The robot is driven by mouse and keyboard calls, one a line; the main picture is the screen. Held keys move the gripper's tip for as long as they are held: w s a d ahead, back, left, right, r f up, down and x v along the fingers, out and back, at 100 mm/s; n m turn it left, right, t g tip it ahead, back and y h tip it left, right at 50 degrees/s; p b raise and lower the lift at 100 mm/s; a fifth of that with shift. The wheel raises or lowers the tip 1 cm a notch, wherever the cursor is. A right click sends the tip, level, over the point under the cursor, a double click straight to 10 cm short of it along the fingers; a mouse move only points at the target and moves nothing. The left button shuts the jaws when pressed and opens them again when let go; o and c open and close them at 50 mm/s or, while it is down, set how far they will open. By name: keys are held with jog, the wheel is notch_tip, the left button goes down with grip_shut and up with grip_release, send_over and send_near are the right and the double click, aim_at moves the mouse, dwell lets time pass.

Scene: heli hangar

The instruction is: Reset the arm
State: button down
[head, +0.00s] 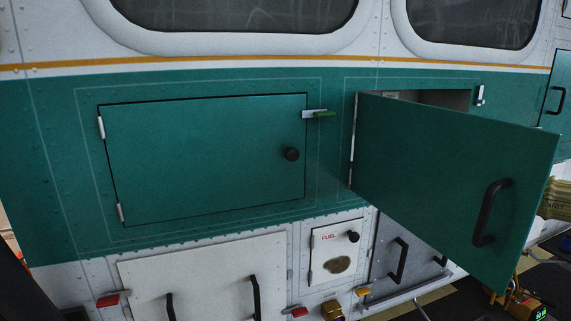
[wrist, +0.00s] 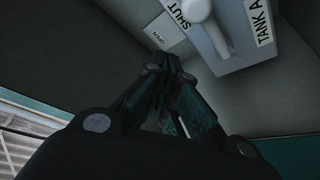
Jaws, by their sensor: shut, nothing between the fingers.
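My gripper (wrist: 166,66) shows in the wrist view, its dark fingers closed together with nothing between them. Just ahead of the fingertips is a grey box (wrist: 235,35) with a pale lever (wrist: 208,30) on it. The box has labels reading SHUT and TANK A, and a separate OPEN label (wrist: 169,31) sits beside it on the grey wall. The fingertips look close to the OPEN label; I cannot tell whether they touch. My gripper is not visible in the head view.
In the head view, a green hatch door (head: 440,180) with a black handle stands open, covering most of its compartment (head: 440,98). A closed green hatch (head: 205,160) with a black knob is to its left. A small FUEL door (head: 335,255) is below.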

notch_tip(320, 180, down, 4)
jog(key=d+b, duration=0.2)
jog(key=a+r+n+g+p, duration=0.1)
jog(key=n+p, duration=0.1)
jog(key=n, duration=0.1)
jog(key=a+r+n+g+p, duration=0.1)
jog(key=n+g+p, duration=0.1)
jog(key=n, duration=0.2)
jog(key=a+r+n+g+p, duration=0.1)
jog(key=a+n+p, duration=0.1)
jog(key=n, duration=0.1)
jog(key=shift+s+r+n+g+y, duration=0.3)
jog(key=shift+s+n+y, duration=0.05)
jog(key=shift+n+y, duration=0.05)
